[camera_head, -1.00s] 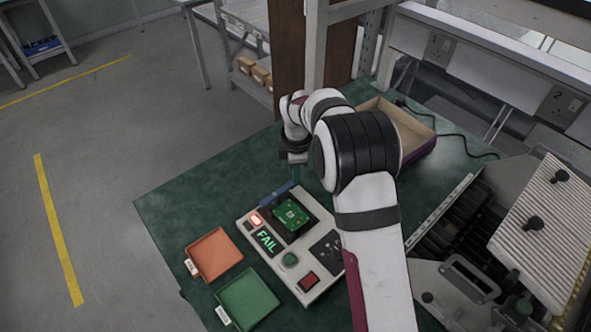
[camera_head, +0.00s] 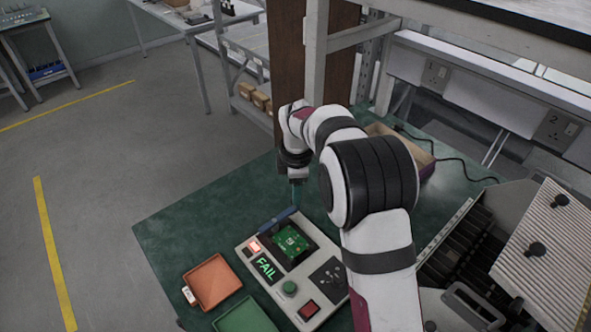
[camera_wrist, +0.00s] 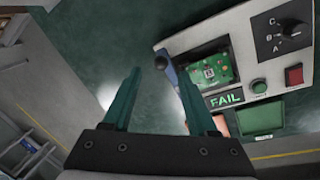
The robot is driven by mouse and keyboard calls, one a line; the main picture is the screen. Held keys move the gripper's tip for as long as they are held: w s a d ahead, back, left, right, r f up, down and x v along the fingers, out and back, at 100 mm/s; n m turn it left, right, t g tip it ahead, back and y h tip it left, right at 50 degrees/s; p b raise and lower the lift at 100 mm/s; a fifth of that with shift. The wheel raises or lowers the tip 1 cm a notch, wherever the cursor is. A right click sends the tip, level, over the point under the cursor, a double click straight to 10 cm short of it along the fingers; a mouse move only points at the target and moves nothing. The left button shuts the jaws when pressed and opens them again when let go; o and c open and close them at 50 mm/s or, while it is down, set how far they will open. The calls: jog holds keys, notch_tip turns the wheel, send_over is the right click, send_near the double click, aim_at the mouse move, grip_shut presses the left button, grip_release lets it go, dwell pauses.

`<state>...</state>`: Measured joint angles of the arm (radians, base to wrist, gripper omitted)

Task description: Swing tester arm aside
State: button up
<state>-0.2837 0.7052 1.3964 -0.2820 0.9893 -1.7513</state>
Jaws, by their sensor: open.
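The tester (camera_head: 327,268) is a light grey box on the green table, with a lit FAIL display (camera_head: 266,268). A green circuit board (camera_head: 291,240) sits in its dark recess. The blue tester arm (camera_head: 277,219) lies along the recess's far left edge. In the wrist view the tester arm (camera_wrist: 168,70) has a dark rounded end between my fingers in the picture. My gripper (camera_head: 294,196) is above and behind that end. Its green fingers (camera_wrist: 158,72) are spread and empty. I cannot tell whether they touch the arm.
An orange tray (camera_head: 212,283) and a green tray (camera_head: 245,317) lie left of the tester. A cardboard box (camera_head: 415,150) stands behind my arm. A machine with a ribbed cover (camera_head: 545,245) stands at the right. The table left of my gripper is clear.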

notch_tip(320, 180, up, 11)
jog(key=s, duration=0.2)
jog(key=shift+d, duration=0.25)
jog(key=shift+s, duration=0.1)
jog(key=s+d+r+m+g, duration=0.1)
jog(key=s+d+m, duration=0.4)
jog(key=s+m, duration=0.45)
jog(key=s+d+r+m+g, duration=0.1)
jog(key=s+d+m, duration=0.45)
jog(key=s, duration=0.75)
jog(key=s+f+m+y, duration=0.1)
jog(key=s+f+m, duration=0.3)
jog(key=s+m, duration=0.7)
jog(key=shift+s+f, duration=0.2)
jog(key=shift+s, duration=0.4)
